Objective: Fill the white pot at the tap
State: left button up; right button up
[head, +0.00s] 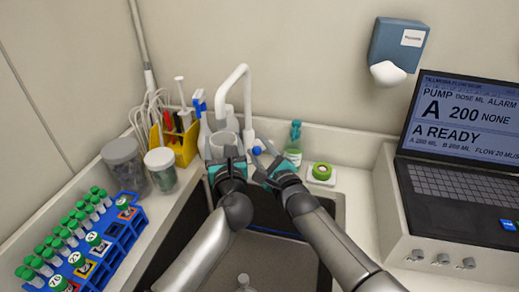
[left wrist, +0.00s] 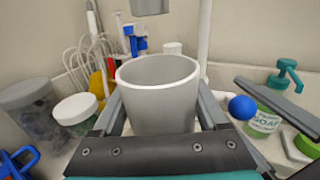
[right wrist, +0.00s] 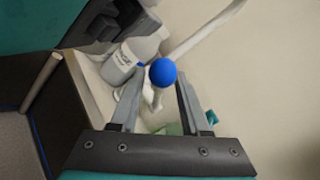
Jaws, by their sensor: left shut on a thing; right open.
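The white pot (left wrist: 158,92) is upright and empty-looking between the fingers of my left gripper (head: 222,160), which is shut on it. In the head view the pot (head: 223,141) is over the sink, below the spout end of the white tap (head: 247,95). The spout end also shows above the pot in the left wrist view (left wrist: 151,6). The tap's blue ball knob (head: 256,151) is just right of the pot. My right gripper (head: 266,164) is open at the knob, which shows between its finger ends in the right wrist view (right wrist: 163,71); contact cannot be told.
A teal-topped soap bottle (head: 294,145) and a green round item (head: 321,172) are right of the tap. A yellow tool holder (head: 178,142), jars (head: 160,168) and a blue tube rack (head: 124,235) stand left. A laptop (head: 462,150) is at right.

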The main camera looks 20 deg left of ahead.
jog(key=shift+c, duration=0.4)
grip_shut()
dwell(0.9)
